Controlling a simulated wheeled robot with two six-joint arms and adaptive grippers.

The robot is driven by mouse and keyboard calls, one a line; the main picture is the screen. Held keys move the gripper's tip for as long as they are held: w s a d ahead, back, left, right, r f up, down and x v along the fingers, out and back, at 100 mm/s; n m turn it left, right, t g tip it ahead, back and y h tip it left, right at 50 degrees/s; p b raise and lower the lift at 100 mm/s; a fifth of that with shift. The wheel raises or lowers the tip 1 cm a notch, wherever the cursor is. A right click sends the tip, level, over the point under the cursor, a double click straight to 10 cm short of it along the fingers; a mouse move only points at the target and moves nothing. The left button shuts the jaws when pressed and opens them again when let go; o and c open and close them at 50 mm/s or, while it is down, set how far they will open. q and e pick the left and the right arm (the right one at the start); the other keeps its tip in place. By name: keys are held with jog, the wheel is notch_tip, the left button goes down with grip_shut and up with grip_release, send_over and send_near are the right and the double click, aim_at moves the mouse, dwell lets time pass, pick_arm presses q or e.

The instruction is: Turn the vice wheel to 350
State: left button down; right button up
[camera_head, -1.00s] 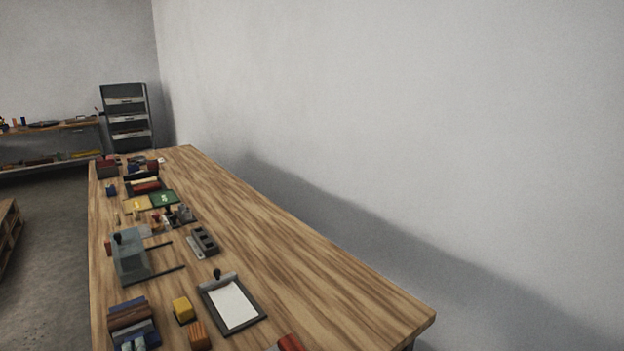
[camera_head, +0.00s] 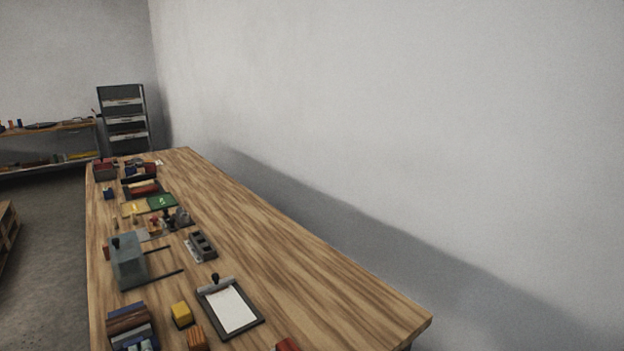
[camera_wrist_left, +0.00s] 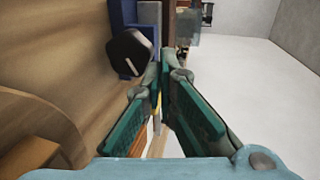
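No wheel with a readable scale can be made out. In the head view a grey block-like device (camera_head: 128,264) with a dark knob on top and two dark rods stands at the left side of the bench; I cannot tell whether it is the vice. My left gripper (camera_wrist_left: 166,72) shows only in the left wrist view. Its two teal-padded fingers are apart with a narrow gap and nothing visible is held between them. A black rounded object (camera_wrist_left: 128,54) lies left of the fingertips. My right gripper is in no view.
The long wooden bench (camera_head: 300,270) is clear along its right side. A clipboard (camera_head: 232,308), yellow block (camera_head: 182,314), orange block (camera_head: 197,339) and grey slotted block (camera_head: 201,246) lie on it. A green piece (camera_head: 162,202) lies farther back. A wall bounds the right.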

pick_arm(q)
jog(key=shift+w+d+r+p, duration=0.1)
jog(key=shift+r+p, duration=0.25)
jog(key=shift+p, duration=0.2)
jog(key=p+v, duration=0.1)
jog(key=v, duration=0.1)
jog(key=f+v, duration=0.1)
jog(key=v, duration=0.2)
jog(key=shift+s+d+p, duration=0.25)
jog(key=shift+s+p, duration=0.05)
jog(key=shift+p, duration=0.1)
jog(key=shift+s+d+f, duration=0.1)
jog(key=shift+s+d, duration=0.05)
jog(key=shift+s, duration=0.05)
jog(key=shift+f, duration=0.15)
